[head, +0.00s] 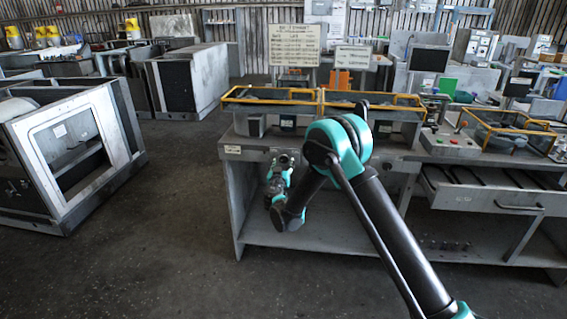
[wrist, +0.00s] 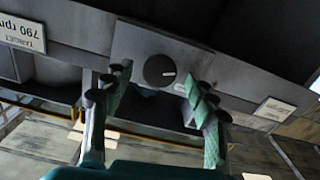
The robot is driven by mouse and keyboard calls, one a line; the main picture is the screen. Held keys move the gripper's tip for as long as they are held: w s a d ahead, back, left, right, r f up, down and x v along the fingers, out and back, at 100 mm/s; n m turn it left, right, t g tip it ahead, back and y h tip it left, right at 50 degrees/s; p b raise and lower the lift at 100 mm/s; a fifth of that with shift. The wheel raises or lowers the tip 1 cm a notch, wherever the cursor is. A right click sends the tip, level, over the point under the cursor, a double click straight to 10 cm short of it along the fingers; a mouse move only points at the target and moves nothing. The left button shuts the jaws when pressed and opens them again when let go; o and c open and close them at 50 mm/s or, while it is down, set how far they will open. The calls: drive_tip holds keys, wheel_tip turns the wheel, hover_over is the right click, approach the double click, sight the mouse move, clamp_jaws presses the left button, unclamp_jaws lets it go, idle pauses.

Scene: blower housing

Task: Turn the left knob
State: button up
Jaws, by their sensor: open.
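A dark round knob (wrist: 160,70) with a short white mark on its right side sits on a grey square plate in the wrist view. My gripper (wrist: 155,82) is open, with one green-padded finger on each side of the knob. Gaps show between both fingers and the knob in the picture; how deep the tips reach is unclear. In the head view my gripper (head: 279,168) is at the front panel of the grey bench (head: 258,202), left of my arm's elbow. The knob is hard to make out there.
A "TARGET 790 rpm" label (wrist: 22,33) and another white label (wrist: 274,109) flank the knob on the panel. Yellow-framed housings (head: 270,98) stand on the bench top. An open drawer (head: 485,192) juts out at right. A grey cabinet (head: 70,150) stands at left; floor between is clear.

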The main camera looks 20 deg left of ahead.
drive_tip(key=shift+x, duration=0.85)
drive_tip(key=c, duration=1.2)
drive_tip(key=shift+o, duration=0.2)
drive_tip(key=shift+n, duration=0.3)
